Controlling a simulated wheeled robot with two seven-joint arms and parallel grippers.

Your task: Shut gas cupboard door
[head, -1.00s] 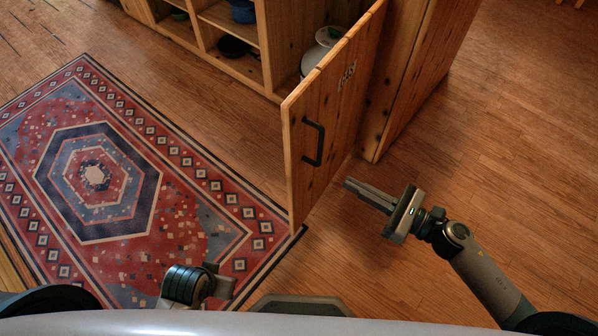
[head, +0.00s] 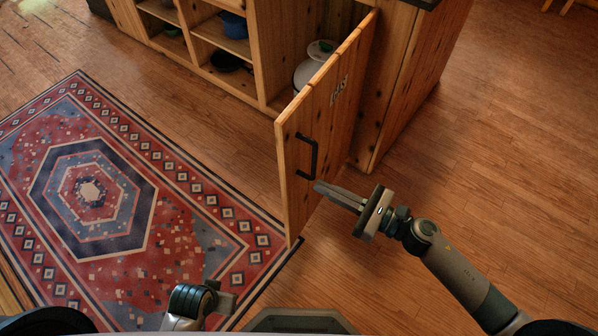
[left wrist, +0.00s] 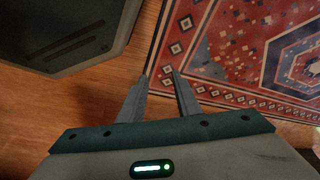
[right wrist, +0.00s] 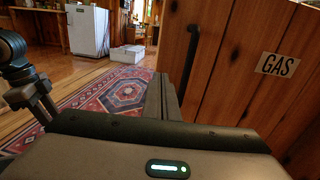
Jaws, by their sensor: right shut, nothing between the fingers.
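The wooden gas cupboard door (head: 325,125) stands wide open, its labelled outer face toward the right. A black bar handle (head: 307,156) is near its free edge. In the right wrist view the door (right wrist: 235,85) fills the right side with a "GAS" label (right wrist: 278,64), and the handle (right wrist: 190,58) is just beyond my fingers. My right gripper (head: 318,187) is shut and empty, its tips by the outer face just below the handle; I cannot tell whether they touch. My left gripper (left wrist: 160,74) is open and empty, low above the floor by the rug.
A white gas bottle (head: 308,72) stands inside the cupboard (head: 398,85). Open shelves (head: 215,45) with pans are to its left. A patterned rug (head: 90,190) covers the floor at left.

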